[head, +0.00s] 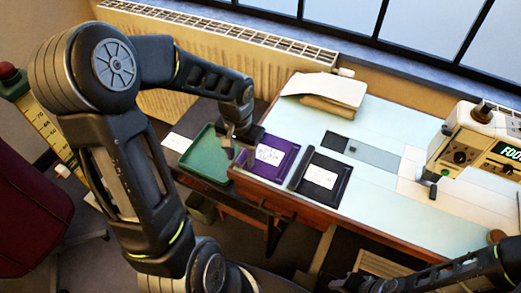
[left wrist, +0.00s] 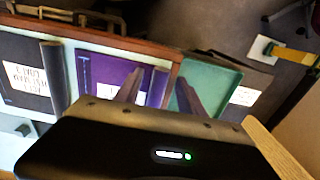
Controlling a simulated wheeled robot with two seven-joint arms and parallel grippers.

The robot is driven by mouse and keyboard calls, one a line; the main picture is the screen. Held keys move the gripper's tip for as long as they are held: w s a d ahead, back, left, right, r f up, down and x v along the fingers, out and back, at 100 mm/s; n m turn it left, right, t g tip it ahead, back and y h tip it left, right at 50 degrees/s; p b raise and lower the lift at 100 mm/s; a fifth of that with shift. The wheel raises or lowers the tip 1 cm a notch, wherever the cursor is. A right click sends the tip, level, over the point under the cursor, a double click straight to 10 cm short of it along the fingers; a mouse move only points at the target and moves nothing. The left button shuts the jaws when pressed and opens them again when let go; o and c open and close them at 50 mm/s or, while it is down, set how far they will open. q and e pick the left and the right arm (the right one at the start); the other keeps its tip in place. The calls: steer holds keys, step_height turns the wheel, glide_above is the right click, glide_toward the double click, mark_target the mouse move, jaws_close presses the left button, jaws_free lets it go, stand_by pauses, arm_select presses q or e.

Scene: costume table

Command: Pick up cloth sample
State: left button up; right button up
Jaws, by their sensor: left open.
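No piece is clearly marked as the cloth sample. A small dark square (head: 335,141) and a flat grey strip (head: 374,155) lie on the pale table top. My left gripper (head: 240,146) is open above the side-by-side edges of the green tray (head: 205,168) and the purple tray (head: 287,160). My right gripper (head: 350,283) is at the bottom edge, dark and too unclear to read.
A black tray (head: 302,181) with a white label lies right of the purple one. A cream machine (head: 465,145) with a lit display stands at the right. A folded beige bundle (head: 325,92) lies at the back. The middle of the table top is mostly clear.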

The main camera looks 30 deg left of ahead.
arm_select(q)
steer(key=shift+c, duration=0.3)
jaws_close()
stand_by(0.4)
